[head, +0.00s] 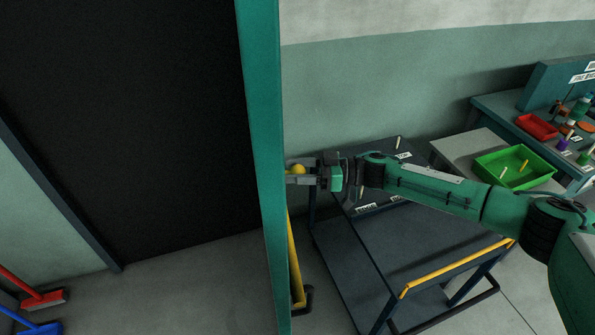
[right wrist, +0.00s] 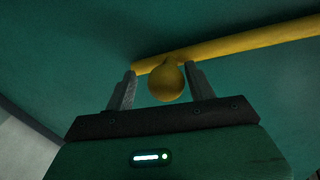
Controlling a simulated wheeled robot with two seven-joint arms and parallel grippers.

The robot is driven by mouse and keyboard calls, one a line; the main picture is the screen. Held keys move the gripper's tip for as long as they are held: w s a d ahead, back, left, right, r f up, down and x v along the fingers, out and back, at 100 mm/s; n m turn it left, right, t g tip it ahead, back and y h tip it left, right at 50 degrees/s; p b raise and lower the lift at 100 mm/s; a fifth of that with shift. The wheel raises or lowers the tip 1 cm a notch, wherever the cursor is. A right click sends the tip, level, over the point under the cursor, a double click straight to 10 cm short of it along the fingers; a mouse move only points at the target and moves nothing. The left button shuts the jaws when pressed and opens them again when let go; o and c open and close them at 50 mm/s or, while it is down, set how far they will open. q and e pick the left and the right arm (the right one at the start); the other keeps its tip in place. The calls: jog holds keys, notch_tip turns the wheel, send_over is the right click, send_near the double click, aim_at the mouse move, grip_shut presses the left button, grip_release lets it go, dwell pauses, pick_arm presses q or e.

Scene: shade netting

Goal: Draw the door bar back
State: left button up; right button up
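A yellow bar (right wrist: 255,40) runs along a dark green surface (right wrist: 60,40) in the right wrist view, with a round yellow knob (right wrist: 166,84) standing out near its left end. The knob also shows in the head view (head: 298,169), just right of the tall green upright (head: 262,130). My right gripper (head: 300,172) reaches it from the right. In the right wrist view its fingers (right wrist: 163,88) are apart, one on each side of the knob, with a visible gap on the left; contact on the right is unclear. My left gripper is not in view.
A dark opening (head: 130,120) lies left of the upright. A trolley with a yellow handle (head: 455,262) stands under my right arm. A yellow upright strip (head: 295,260) shows beside the green upright. A green tray (head: 540,181) and red tray (head: 537,126) are right; brooms (head: 40,300) lower left.

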jog(key=shift+d, duration=0.1)
jog(key=shift+d, duration=0.35)
jog(key=d+b, duration=0.4)
jog(key=d, duration=0.9)
jog(key=shift+w+b, duration=0.15)
jog(key=shift+b, duration=0.15)
